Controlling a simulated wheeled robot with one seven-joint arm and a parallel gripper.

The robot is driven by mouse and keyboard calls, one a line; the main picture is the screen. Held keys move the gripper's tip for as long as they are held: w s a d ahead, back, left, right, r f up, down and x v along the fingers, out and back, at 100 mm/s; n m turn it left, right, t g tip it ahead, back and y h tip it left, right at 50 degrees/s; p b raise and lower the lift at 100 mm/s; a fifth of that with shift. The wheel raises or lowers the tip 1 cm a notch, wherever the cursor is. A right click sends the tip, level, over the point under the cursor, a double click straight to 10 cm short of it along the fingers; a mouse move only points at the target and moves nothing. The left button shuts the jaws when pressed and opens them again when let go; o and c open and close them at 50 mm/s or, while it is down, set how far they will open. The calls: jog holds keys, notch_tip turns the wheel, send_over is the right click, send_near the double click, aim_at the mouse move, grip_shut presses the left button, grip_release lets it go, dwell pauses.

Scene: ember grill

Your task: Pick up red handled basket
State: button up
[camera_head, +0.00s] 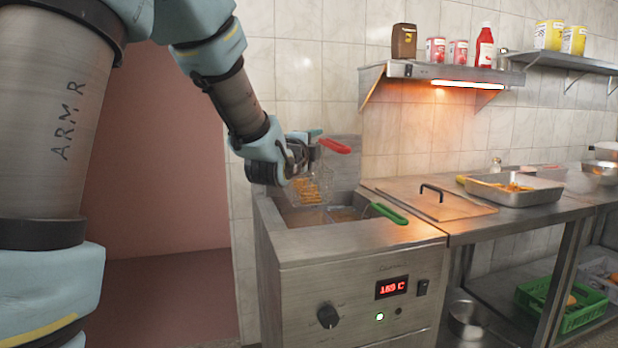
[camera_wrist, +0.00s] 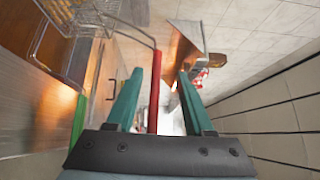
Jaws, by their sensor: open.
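The red-handled basket (camera_head: 306,190) is a wire basket with golden fries, standing high at the back left of the fryer; how it is supported is unclear. Its red handle (camera_head: 335,146) points up and right, beside my gripper (camera_head: 314,134). In the wrist view, the basket (camera_wrist: 85,14) is at the upper left. The red handle (camera_wrist: 154,92) runs down between the two teal fingers of my gripper (camera_wrist: 159,75), nearer the left one. The fingers are open, with a gap to the right of the handle. Contact with the left finger cannot be told.
A green-handled basket (camera_head: 345,214) sits in the fryer (camera_head: 365,252), its handle (camera_head: 388,213) over the front right rim. A steel lid (camera_head: 437,203) and a tray (camera_head: 512,192) lie on the counter to the right. A shelf (camera_head: 455,73) with bottles and cans hangs above.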

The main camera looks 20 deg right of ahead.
aim_at(323, 143)
jog(key=shift+f+p+x, duration=0.15)
jog(key=shift+p+x, duration=0.5)
jog(key=shift+x, duration=0.8)
jog(key=shift+f+p+x, duration=0.1)
jog(key=shift+p+x, duration=0.5)
jog(key=shift+x, duration=0.85)
jog(key=shift+s+d, duration=0.1)
jog(key=shift+s, duration=0.05)
jog(key=shift+c, duration=0.3)
grip_shut()
